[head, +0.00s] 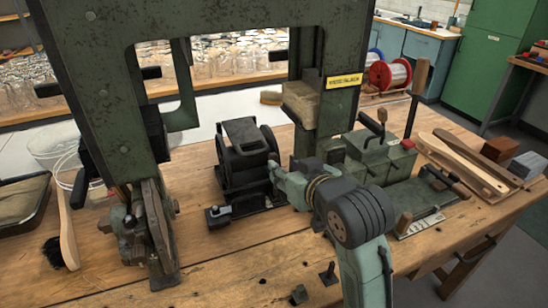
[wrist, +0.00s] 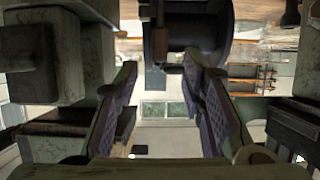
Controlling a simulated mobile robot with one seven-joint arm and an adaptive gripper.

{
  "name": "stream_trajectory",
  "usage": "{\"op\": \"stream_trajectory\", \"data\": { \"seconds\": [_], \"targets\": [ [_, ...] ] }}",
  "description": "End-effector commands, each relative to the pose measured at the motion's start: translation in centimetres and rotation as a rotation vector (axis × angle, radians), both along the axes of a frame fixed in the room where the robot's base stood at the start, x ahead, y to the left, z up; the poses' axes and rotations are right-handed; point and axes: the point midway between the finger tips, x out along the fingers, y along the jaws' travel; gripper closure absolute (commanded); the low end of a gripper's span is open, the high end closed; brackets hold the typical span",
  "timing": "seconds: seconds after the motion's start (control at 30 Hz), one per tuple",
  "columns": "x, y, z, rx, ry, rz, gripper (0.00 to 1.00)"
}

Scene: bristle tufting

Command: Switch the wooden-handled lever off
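A long wooden-handled lever (head: 419,82) stands upright at the right of the green machine (head: 377,152) on the bench. I cannot tell from the pictures which setting is off. My arm reaches over the bench from the front, and its end points left toward the black motor-like unit (head: 245,158), away from the tall lever. In the wrist view my gripper (wrist: 160,76) is open, with two purple-padded fingers apart and nothing between them. In the head view its fingertips are hard to make out.
A green press frame (head: 92,70) stands over the bench at left and centre. Wooden brush blanks (head: 465,160) and blocks (head: 499,148) lie at right. A brush (head: 66,235) and a tray (head: 44,188) are at left. The front of the wooden bench (head: 225,275) is mostly clear.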

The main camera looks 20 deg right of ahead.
Motion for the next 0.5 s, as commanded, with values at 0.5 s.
{"op": "stream_trajectory", "data": {
  "seconds": [0.5],
  "targets": [
    [6.9,0.3,-2.8,0.0,0.0,0.001,0.63]
  ]
}}
